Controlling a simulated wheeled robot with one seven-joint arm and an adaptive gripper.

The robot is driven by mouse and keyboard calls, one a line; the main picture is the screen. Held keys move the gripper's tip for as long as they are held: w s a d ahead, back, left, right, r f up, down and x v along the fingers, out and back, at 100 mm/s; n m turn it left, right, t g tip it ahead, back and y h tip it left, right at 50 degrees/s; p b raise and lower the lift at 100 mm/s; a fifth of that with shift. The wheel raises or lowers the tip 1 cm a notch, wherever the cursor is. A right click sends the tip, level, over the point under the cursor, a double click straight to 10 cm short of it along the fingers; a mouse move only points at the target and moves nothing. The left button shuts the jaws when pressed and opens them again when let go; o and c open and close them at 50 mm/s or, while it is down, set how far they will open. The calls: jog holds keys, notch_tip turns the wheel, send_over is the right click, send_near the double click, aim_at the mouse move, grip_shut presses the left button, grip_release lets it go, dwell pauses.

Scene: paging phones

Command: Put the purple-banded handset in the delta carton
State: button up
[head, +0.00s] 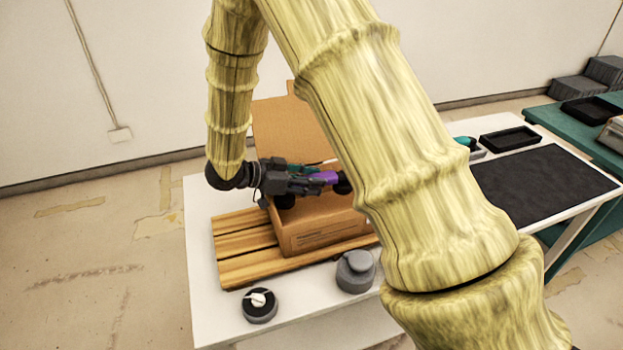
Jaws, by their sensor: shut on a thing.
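My gripper (305,181) is shut on the purple-banded handset (324,177) and holds it over an open cardboard carton (322,230). The handset looks dark with a purple band, and much of it is hidden by the fingers and my arm. The carton stands on a wooden slatted board (232,247) with a flap raised at the back. Small print on its front is too small to read, so I cannot tell whether it is the delta carton. A teal thing (297,168) shows just behind the gripper, in or above the carton.
A grey lidded pot (355,271) and a dark round dish with a white item (260,305) stand in front of the board. Right of my arm are a dark mat (545,184), a black tray (509,139) and a teal table (560,117). My arm hides the table's middle.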

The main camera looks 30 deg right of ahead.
jog(key=shift+f, duration=0.2)
jog(key=o, duration=1.2)
jog(key=shift+c, duration=0.2)
jog(key=shift+r, duration=0.1)
jog(key=shift+r, duration=0.55)
jog(key=b+v, duration=0.1)
jog(key=v, duration=1.1)
jog(key=shift+f+b, duration=0.1)
jog(key=shift+b, duration=0.25)
